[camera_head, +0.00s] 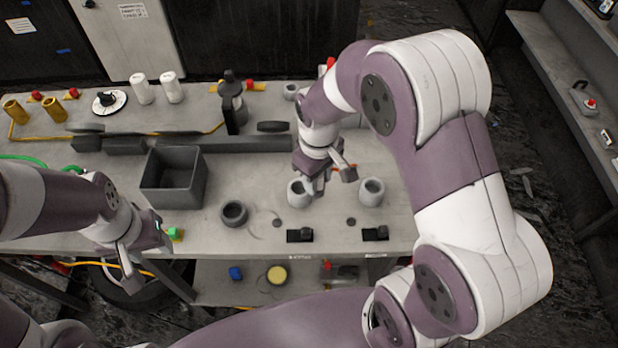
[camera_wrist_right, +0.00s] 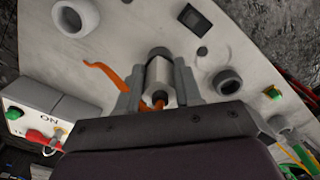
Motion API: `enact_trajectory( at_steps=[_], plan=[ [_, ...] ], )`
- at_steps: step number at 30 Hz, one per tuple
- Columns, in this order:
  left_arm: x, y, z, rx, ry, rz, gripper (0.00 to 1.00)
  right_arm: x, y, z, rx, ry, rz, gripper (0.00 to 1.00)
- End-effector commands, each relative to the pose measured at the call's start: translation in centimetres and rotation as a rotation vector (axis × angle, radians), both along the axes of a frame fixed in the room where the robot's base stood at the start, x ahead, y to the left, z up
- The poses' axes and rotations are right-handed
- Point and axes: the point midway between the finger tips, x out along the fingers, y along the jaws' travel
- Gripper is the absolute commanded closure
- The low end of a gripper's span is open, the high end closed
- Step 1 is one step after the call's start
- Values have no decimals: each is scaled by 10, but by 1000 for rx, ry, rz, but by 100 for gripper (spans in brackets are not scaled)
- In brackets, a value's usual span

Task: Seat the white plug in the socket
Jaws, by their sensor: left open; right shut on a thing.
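My right gripper (camera_head: 322,181) reaches down over the middle of the table. In the right wrist view it is shut on the white plug (camera_wrist_right: 160,80), a pale cylinder with an orange cable end. A dark rounded rim (camera_wrist_right: 158,52) shows just beyond the plug; I cannot tell whether the two touch. In the head view a pale round socket (camera_head: 295,200) stands right beneath this gripper, partly hidden by its fingers. Another pale round socket (camera_head: 371,193) stands to its right, and a dark one (camera_head: 234,213) to its left. My left gripper (camera_head: 148,252) is open and empty at the table's front left edge.
A dark open bin (camera_head: 175,203) stands left of the middle. Two small black blocks (camera_head: 300,236) (camera_head: 375,234) lie near the front edge. Two white cylinders (camera_head: 142,92) (camera_head: 172,90) stand at the back. An orange cable (camera_wrist_right: 104,74) lies beside the plug.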

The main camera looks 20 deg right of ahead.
Motion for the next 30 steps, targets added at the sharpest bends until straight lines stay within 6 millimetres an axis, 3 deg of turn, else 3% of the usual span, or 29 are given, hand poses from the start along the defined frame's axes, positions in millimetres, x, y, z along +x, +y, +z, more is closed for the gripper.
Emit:
enact_trajectory(
  at_steps=[3, 8, 16, 28, 29, 30],
  plan=[
    [0, 0, 10, 0, 0, 0, 49, 29, 15, -17, 0, 2, 1, 97],
    [0, 0, 14, 0, 0, 0, 49, 51, 25, -33, 0, 0, -1, 97],
    [0, 0, 25, 0, 0, 0, 49, 54, 26, -72, 0, 1, -2, 97],
    [0, 0, 20, 0, 0, 0, 49, 54, 26, -80, 0, -2, -2, 97],
    [0, 0, 21, 0, 0, 0, 49, 54, 26, -79, 0, -2, -2, 56],
    [0, 0, 22, 0, 0, 0, 49, 54, 26, -79, 0, -2, -2, 43]
  ],
)
